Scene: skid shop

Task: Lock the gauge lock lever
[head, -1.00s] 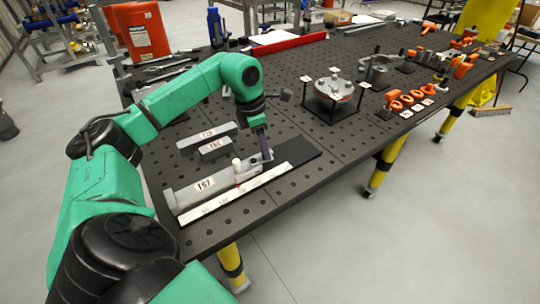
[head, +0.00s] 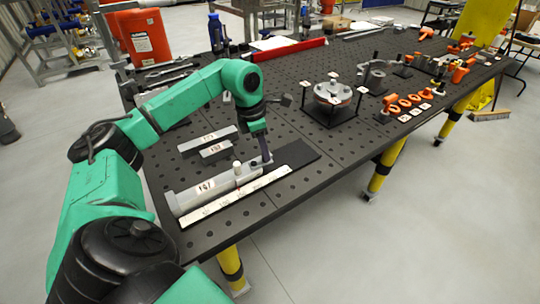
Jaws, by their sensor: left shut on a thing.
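The gauge (head: 218,183) is a long grey bar with a number label, lying on the black perforated table behind a white scale strip (head: 235,196). A small white upright peg (head: 237,168) stands on it. My left gripper (head: 267,156) points down at the gauge's right end, its jaws shut on a small part there. I take this part to be the gauge lock lever, but the fingers mostly hide it, and its angle cannot be told. My right gripper is out of view.
Two labelled grey bars (head: 208,138) lie behind the gauge. A black flat plate (head: 297,155) lies at its right. A flanged disc on a black stand (head: 333,92) and several orange parts (head: 405,101) stand farther right. The table's front middle is clear.

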